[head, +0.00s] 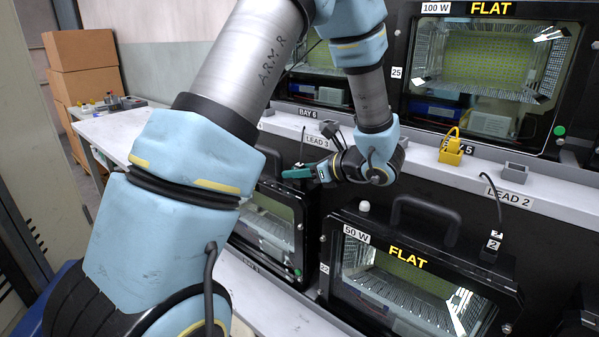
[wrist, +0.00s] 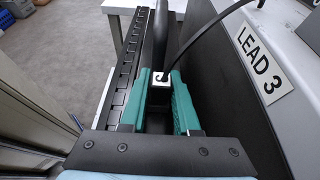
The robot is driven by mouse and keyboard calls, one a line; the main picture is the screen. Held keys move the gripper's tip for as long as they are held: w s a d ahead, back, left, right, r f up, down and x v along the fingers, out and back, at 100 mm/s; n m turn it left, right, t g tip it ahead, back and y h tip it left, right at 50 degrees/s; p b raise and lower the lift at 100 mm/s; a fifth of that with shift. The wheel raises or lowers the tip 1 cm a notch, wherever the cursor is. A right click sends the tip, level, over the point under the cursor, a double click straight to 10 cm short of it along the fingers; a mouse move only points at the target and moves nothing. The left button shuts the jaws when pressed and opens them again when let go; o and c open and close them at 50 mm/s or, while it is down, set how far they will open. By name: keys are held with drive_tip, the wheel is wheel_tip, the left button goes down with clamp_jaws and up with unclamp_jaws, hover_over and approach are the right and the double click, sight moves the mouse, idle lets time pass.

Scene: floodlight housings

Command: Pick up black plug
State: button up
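A black plug (wrist: 159,94) with a white label on top hangs on a thin black cord by the LEAD 3 sign (wrist: 262,62). In the wrist view my gripper (wrist: 161,88) has its teal fingers on both sides of this plug, with no clear gap to either side. In the head view my gripper (head: 297,173) is in front of the shelf edge under the LEAD 3 sign, and its fingers hide most of the plug. A second black plug (head: 494,242), labelled 2, hangs under the LEAD 2 sign at the right.
A grey shelf (head: 420,160) runs above and behind my gripper. It carries a yellow part (head: 452,148) and a grey block (head: 515,172). A 50 W floodlight housing (head: 420,275) with a black handle stands below right; another housing (head: 268,222) stands below.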

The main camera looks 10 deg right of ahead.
clamp_jaws()
drive_tip(key=shift+r, duration=0.15)
